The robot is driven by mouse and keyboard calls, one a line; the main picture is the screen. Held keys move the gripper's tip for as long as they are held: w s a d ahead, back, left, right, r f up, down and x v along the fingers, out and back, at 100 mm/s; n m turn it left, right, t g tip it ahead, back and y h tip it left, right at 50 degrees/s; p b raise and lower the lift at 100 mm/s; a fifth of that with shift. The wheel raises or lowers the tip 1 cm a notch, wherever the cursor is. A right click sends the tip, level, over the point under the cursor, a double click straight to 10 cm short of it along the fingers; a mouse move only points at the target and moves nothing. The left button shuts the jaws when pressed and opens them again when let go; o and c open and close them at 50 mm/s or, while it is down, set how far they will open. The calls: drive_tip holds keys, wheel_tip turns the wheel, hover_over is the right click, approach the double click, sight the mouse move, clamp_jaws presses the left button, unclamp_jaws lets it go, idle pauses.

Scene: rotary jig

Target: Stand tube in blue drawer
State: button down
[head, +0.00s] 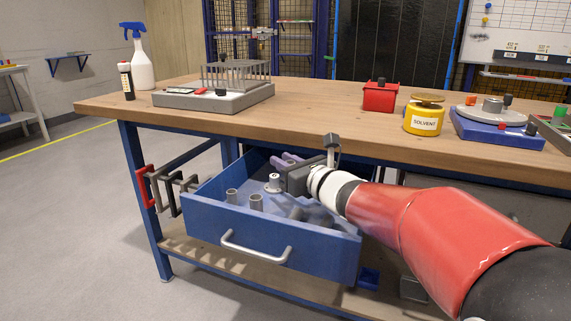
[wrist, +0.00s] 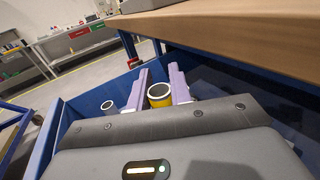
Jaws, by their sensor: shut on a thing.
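The blue drawer (head: 225,225) is pulled out under the workbench. My gripper (head: 286,159) is inside the drawer opening, its purple fingers low and near the drawer's back. In the wrist view the fingers (wrist: 160,88) are shut on a tube (wrist: 158,102) with a pale rim, a dark open mouth and a yellow body. The tube's mouth faces up. Its lower end is hidden by my gripper, so I cannot tell whether it touches the drawer floor. In the head view the held tube is not clearly visible.
Grey tubes (head: 256,203) stand near the drawer front, and a white-topped piece (head: 273,183) stands beside my gripper. The bench edge (head: 330,145) hangs close above the drawer's back. A rack (head: 235,75), red box (head: 380,96) and solvent can (head: 424,116) are on top.

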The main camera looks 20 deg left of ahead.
drive_tip(key=shift+f+b, duration=0.45)
drive_tip(key=shift+f, duration=0.1)
drive_tip(key=c, duration=1.3)
unclamp_jaws()
drive_tip(key=shift+f, duration=0.15)
drive_tip(key=shift+r+p+v, duration=0.15)
drive_tip(key=shift+r+v, duration=0.15)
drive_tip(key=shift+v, duration=0.95)
drive_tip(key=shift+r+p+v, duration=0.1)
drive_tip(key=shift+r+v, duration=0.2)
drive_tip(key=shift+v, duration=0.95)
drive_tip(key=shift+r+p+v, duration=0.15)
drive_tip(key=shift+r+v, duration=0.15)
drive_tip(key=shift+v, duration=0.95)
